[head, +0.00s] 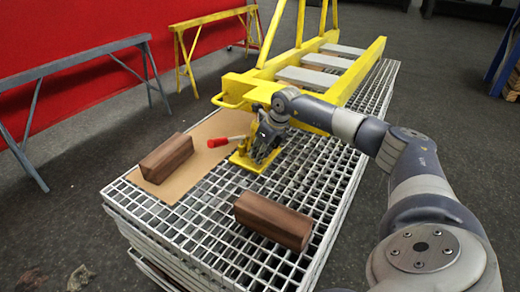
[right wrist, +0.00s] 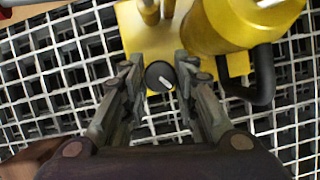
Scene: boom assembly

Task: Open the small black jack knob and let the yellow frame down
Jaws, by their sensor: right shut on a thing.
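The small black knob (right wrist: 160,76) with a white pointer mark shows in the right wrist view, between my fingertips. It belongs to the yellow jack, whose cylinder (right wrist: 222,28) stands just beyond it. In the head view the jack's yellow base (head: 243,163) rests on the grating, and my gripper hides the knob. My right gripper (head: 266,146) is at the jack and is shut on the knob; it also shows in the right wrist view (right wrist: 160,72). The yellow frame (head: 365,72) lies behind the jack, its near end (head: 245,87) above the grating. My left gripper is not in view.
A stack of metal gratings (head: 170,233) carries everything. A brown block (head: 167,157) lies on a cardboard sheet (head: 203,137), and another brown block (head: 273,220) lies nearer. A red-ended handle (head: 226,141) sticks out left of my gripper. A grey trestle (head: 75,70) stands at left.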

